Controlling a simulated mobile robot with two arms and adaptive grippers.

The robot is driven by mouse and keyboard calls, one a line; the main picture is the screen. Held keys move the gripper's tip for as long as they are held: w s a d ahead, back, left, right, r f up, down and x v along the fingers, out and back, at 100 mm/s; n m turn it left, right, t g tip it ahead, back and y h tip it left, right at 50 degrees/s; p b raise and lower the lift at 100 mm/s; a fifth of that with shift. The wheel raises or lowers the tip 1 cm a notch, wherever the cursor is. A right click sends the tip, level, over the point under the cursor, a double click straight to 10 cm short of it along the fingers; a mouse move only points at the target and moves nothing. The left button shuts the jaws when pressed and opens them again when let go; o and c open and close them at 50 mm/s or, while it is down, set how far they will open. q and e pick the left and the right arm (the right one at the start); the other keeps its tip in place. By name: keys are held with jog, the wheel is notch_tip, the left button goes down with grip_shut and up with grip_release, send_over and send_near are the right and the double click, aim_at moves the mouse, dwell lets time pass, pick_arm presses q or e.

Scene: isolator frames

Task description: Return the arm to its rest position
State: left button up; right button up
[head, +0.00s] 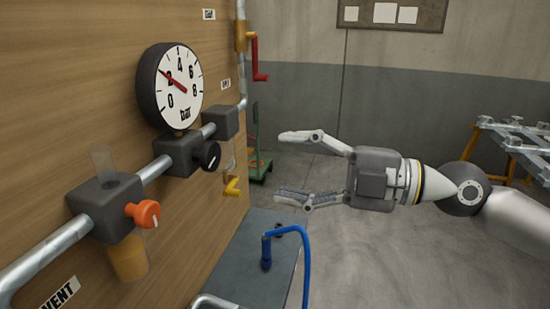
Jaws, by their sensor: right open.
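My right gripper (300,168) comes in from the right side of the head view and points left. Its two fingers are spread apart, and nothing is between them. It hangs in free space to the right of the panel, apart from the valves and the gauge. My right arm (465,188) reaches back to the right edge. My left gripper is not in view.
A wooden panel (65,95) at left carries a bar gauge (180,88), a pipe, an orange knob (143,213), a black knob (208,156) and a red-handled valve (257,62). A blue hose (305,255) rises below the gripper. A metal-topped frame (515,135) stands at right.

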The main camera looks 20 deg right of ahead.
jog(key=w+d+f+m+t+h, duration=0.6)
jog(key=w+d+f+m, duration=0.5)
jog(key=w+d+f, duration=0.5)
jog(key=d+f+m+g+h, duration=0.2)
jog(key=d+f+m+h, duration=0.2)
jog(key=f, duration=1.1)
jog(key=d+f+m+g+h, duration=0.1)
jog(key=d+f+m+h, duration=0.2)
jog(key=f, duration=1.3)
jog(key=s+a+f+m+g+h, duration=0.1)
jog(key=s+a+f+m+g, duration=0.15)
jog(key=s+f, duration=1.05)
jog(key=s+a+f+m+g+h, duration=0.15)
jog(key=s+f+g, duration=0.25)
jog(key=s+f, duration=0.95)
jog(key=s+a+f+g, duration=0.1)
jog(key=s+a+f, duration=0.3)
jog(key=s, duration=0.4)
jog(key=s+a+f+g, duration=0.2)
jog(key=s+a+f, duration=0.2)
jog(key=s, duration=0.5)
jog(key=s+a+f+m+g, duration=0.1)
jog(key=s+a+f+g, duration=0.1)
jog(key=s+f, duration=0.6)
jog(key=shift+s+a, duration=0.7)
jog(key=shift+a, duration=0.2)
